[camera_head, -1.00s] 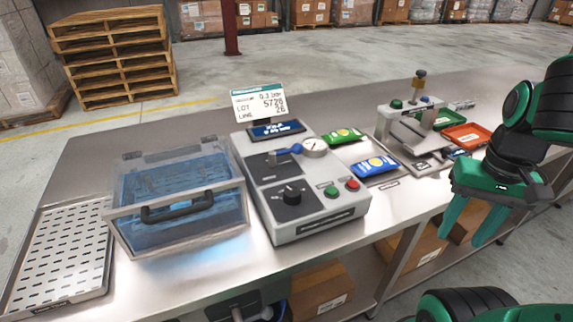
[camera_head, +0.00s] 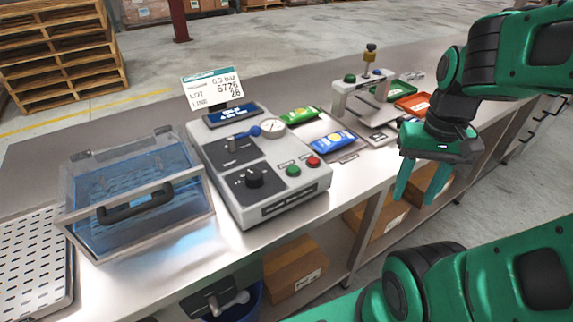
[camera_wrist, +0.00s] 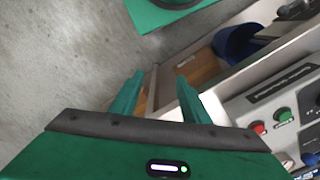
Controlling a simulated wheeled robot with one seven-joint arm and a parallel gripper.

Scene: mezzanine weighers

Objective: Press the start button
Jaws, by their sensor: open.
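The grey control console (camera_head: 262,202) stands on the steel bench. Its front right corner carries a round green button (camera_head: 293,170) and a round red button (camera_head: 313,161), side by side, with small labels too small to read. In the wrist view the green button (camera_wrist: 282,115) and the red button (camera_wrist: 258,128) show at the right, beyond the fingers. My gripper (camera_head: 420,198) is open and empty, its fingers pointing down. It hangs off the bench's front edge, to the right of both buttons and apart from them.
A clear lidded tank (camera_head: 137,190) with a black handle stands left of the console. A black knob (camera_head: 254,177), a blue-handled lever (camera_head: 244,133) and a gauge (camera_head: 272,126) sit on the console. Right of it are a blue packet (camera_head: 334,141) and a small press (camera_head: 362,97).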

